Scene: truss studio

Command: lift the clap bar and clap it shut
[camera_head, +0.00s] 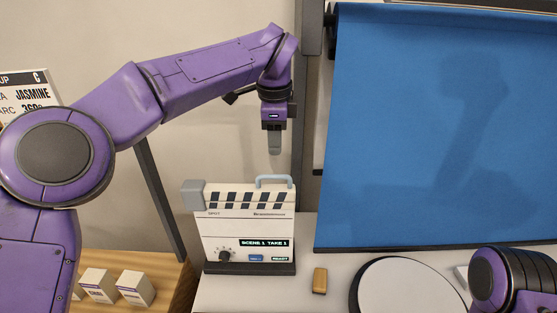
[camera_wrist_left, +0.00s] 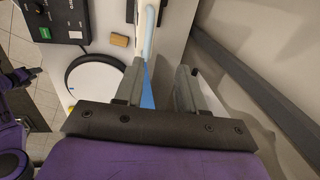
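The clapperboard (camera_head: 247,230) stands upright on the pale table, a white device with a lit "SCENE 1 TAKE 1" display. Its striped clap bar (camera_head: 240,197) lies down along the top edge, with a grey block at its left end. A light-blue handle (camera_head: 273,180) rises from the bar's right part.
A small tan block (camera_head: 320,281) and a round white disc (camera_head: 408,291) lie right of the board. A black box with a green label (camera_wrist_left: 72,22) shows in the wrist view. A blue backdrop (camera_head: 435,130) hangs behind. Small white boxes (camera_head: 135,288) sit on the wooden surface at left.

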